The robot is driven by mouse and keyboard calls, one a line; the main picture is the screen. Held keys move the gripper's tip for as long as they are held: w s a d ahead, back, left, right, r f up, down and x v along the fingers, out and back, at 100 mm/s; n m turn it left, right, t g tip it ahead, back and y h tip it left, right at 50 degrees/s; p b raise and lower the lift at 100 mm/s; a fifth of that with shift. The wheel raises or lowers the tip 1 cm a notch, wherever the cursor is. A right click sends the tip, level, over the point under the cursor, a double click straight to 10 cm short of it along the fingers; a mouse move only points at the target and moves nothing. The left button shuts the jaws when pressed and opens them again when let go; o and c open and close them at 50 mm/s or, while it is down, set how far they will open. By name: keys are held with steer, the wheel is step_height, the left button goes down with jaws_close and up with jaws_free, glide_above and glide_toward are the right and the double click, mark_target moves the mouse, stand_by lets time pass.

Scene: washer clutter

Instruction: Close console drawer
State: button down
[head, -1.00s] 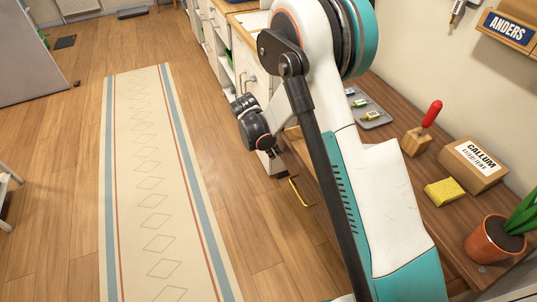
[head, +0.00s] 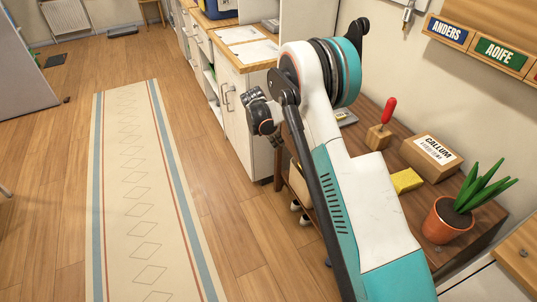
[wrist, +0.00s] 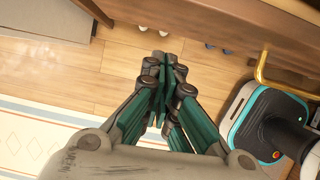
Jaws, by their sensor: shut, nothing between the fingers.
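The console (head: 371,158) is a brown wooden table along the right wall in the head view. My arm covers most of its front there, so how far its drawer stands out cannot be told. In the wrist view a long brown wooden edge of the console (wrist: 225,22) crosses the top, with a gold bar handle (wrist: 262,68) at the right. My gripper (wrist: 162,62) shows in the wrist view with its fingers together and empty. It is over the floor, left of the handle and apart from the wood. In the head view the fingers are hidden.
A patterned runner (head: 145,190) lies on open floor at left.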

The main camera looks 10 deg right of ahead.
mark_target(290, 134)
steer(key=d, duration=0.2)
steer(key=w+d, duration=0.1)
steer(key=d, duration=0.1)
steer(key=w+d+f, duration=0.1)
steer(key=d, duration=0.1)
steer(key=shift+w+d+f, duration=0.1)
steer(key=shift+w+d, duration=0.15)
steer(key=shift+d, duration=0.15)
steer(key=d, duration=0.2)
steer(key=shift+s+d+r, duration=0.1)
steer(key=shift+d+r, duration=0.15)
steer(key=shift+d, duration=0.05)
steer(key=shift+w+d+f, duration=0.15)
steer(key=shift+w, duration=0.15)
steer(key=shift+d, duration=0.3)
steer(key=shift+w+a, duration=0.1)
